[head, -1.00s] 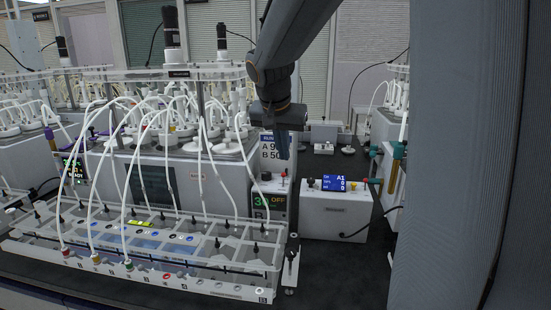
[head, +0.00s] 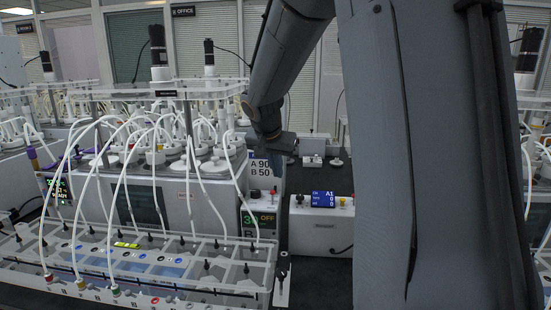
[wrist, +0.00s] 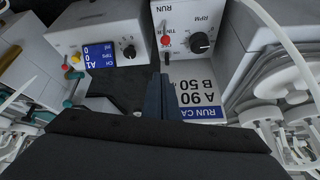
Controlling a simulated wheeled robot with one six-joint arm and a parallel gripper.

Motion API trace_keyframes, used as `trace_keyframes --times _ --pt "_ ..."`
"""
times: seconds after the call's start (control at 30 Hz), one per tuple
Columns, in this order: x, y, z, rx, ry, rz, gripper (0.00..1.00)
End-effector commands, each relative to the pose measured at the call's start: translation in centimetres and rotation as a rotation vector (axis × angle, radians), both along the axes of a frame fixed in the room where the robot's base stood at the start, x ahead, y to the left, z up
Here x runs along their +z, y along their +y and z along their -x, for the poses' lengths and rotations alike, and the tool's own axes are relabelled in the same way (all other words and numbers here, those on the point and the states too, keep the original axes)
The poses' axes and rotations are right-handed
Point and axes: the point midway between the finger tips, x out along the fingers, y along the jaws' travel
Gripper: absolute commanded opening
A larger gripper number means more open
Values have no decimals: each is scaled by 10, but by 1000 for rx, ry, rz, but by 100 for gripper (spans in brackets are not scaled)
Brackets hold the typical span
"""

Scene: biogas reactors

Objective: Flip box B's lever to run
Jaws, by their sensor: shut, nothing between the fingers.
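Which way the lever is thrown is hard to tell. My gripper (wrist: 158,78) is shut and empty, its tips just short of the lever in the wrist picture. In the head view my gripper (head: 277,168) hangs above the box, in front of the run card (head: 257,168).
A white box with a blue screen (head: 322,200) and small coloured knobs stands to the right. A clear tube rack (head: 150,285) with white hoses fills the front left. The reactor bath (head: 180,205) stands behind it. Dark bench shows between the boxes.

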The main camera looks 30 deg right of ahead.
Motion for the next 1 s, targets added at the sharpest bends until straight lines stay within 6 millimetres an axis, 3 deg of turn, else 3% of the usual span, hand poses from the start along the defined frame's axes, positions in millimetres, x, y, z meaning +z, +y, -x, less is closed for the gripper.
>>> trace_keyframes --times 0.2,0.5,1.0 --pt "-29 -9 -9 1 3 -1 0" --pt "-33 17 12 2 0 0 0" --pt "-35 19 13 0 -2 0 0"
